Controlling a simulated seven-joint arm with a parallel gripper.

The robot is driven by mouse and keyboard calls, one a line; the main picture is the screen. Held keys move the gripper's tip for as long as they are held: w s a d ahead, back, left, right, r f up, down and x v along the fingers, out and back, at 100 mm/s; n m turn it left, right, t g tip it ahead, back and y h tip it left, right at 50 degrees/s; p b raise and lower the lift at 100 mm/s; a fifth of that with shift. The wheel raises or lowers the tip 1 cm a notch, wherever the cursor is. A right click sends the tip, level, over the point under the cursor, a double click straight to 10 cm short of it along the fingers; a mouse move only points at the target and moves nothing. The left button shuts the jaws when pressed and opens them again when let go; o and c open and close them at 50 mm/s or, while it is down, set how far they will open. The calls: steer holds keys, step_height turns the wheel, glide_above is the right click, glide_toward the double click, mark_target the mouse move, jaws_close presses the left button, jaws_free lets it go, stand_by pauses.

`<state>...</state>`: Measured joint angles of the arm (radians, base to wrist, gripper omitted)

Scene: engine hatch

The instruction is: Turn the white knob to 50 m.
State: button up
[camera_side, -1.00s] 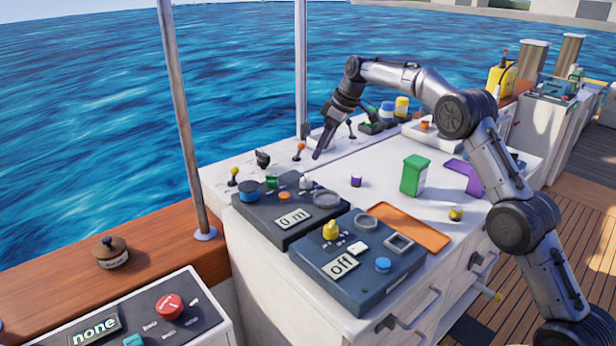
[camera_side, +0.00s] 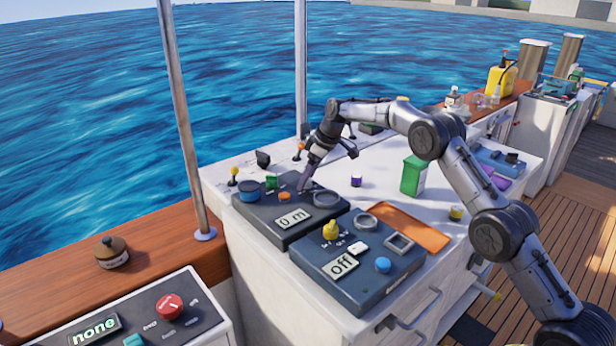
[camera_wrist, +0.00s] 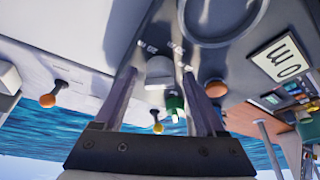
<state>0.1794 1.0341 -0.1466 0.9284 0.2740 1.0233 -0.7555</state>
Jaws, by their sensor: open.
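The white knob (camera_wrist: 159,72) shows in the wrist view between the two spread fingers of my gripper (camera_wrist: 157,82). In the side view my gripper (camera_side: 305,184) is at the far edge of the dark panel (camera_side: 270,224) and hides the knob. The fingers are open on either side of the knob; I cannot tell whether they touch it. The panel's display (camera_side: 292,218) reads "0 m", and it also shows in the wrist view (camera_wrist: 283,59).
A grey ring (camera_side: 326,199), an orange button (camera_side: 284,196), a green switch (camera_side: 271,181) and a blue knob (camera_side: 249,190) sit close by on the panel. A second panel with an "off" display (camera_side: 341,265) stands in front. Small levers stand behind.

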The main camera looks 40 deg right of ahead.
jaws_close()
steer(key=shift+m+h, duration=0.3)
steer(key=shift+m, duration=0.5)
jaws_free()
steer(key=v, duration=1.4)
steer(key=shift+s, duration=0.15)
steer(key=shift+f, duration=0.15)
